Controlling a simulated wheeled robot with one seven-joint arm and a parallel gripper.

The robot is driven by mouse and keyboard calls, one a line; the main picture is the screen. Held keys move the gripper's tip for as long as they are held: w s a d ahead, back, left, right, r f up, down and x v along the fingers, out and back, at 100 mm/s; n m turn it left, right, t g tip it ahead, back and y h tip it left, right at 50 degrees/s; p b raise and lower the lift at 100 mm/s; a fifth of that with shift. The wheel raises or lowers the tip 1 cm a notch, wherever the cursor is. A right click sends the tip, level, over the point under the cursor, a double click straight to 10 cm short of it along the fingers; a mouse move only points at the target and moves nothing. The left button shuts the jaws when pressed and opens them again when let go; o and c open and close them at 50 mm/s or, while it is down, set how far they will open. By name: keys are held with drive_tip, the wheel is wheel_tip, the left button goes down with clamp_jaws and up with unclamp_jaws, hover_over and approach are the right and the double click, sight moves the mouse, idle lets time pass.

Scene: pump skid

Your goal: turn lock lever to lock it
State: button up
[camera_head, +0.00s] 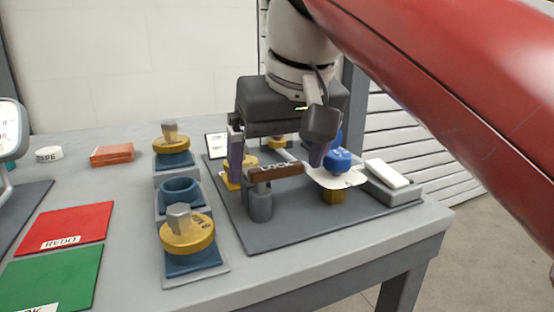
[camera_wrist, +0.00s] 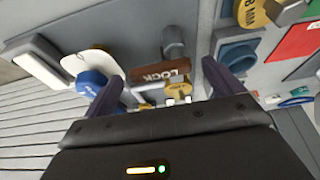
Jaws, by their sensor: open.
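The lock lever (camera_head: 283,171) is a brown bar marked LOCK on a grey post (camera_head: 260,203) standing on the dark base plate. It points to the right from the post in the head view. My gripper (camera_head: 276,170) points down with its fingers apart, one on each side of the lever. The wrist view shows the lever (camera_wrist: 162,72) and its post (camera_wrist: 173,42) in the gap between the open fingers (camera_wrist: 163,75). No finger visibly grips the lever; whether one touches it I cannot tell.
A blue knob (camera_head: 338,161) with a white tag (camera_head: 337,179) is close to the right finger. A yellow part (camera_head: 247,163) is partly hidden behind the left finger. Gold-capped fittings (camera_head: 187,235) stand left of the plate. A white block (camera_head: 387,173) lies at right.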

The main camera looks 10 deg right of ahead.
drive_tip(key=c, duration=1)
drive_tip(key=shift+m, duration=0.4)
drive_tip(key=m+h+p, duration=0.1)
drive_tip(key=m, duration=0.1)
drive_tip(key=s+m+p, duration=0.1)
drive_tip(key=shift+a+r+m+h, duration=0.1)
drive_tip(key=shift+r+m+h, duration=0.05)
drive_tip(key=shift+m+h, duration=0.25)
drive_tip(key=m+p, duration=0.1)
drive_tip(key=m+h, duration=0.1)
drive_tip(key=m, duration=0.1)
drive_tip(key=m+p, duration=0.1)
drive_tip(key=shift+s+a+h+p, duration=0.3)
drive_tip(key=shift+s+a, duration=0.05)
drive_tip(key=m+p, duration=0.1)
drive_tip(key=m, duration=0.1)
drive_tip(key=a+m+g+h+p, duration=0.1)
drive_tip(key=m, duration=0.2)
drive_tip(key=shift+s, duration=0.2)
drive_tip(key=shift+a+m+g+h, duration=0.25)
drive_tip(key=shift+m+g, duration=0.25)
drive_tip(key=shift+m, duration=0.6)
drive_tip(key=shift+a+m+g+h, duration=0.25)
drive_tip(key=shift+m+g, duration=0.25)
drive_tip(key=shift+m, duration=0.6)
drive_tip(key=shift+s, duration=0.1)
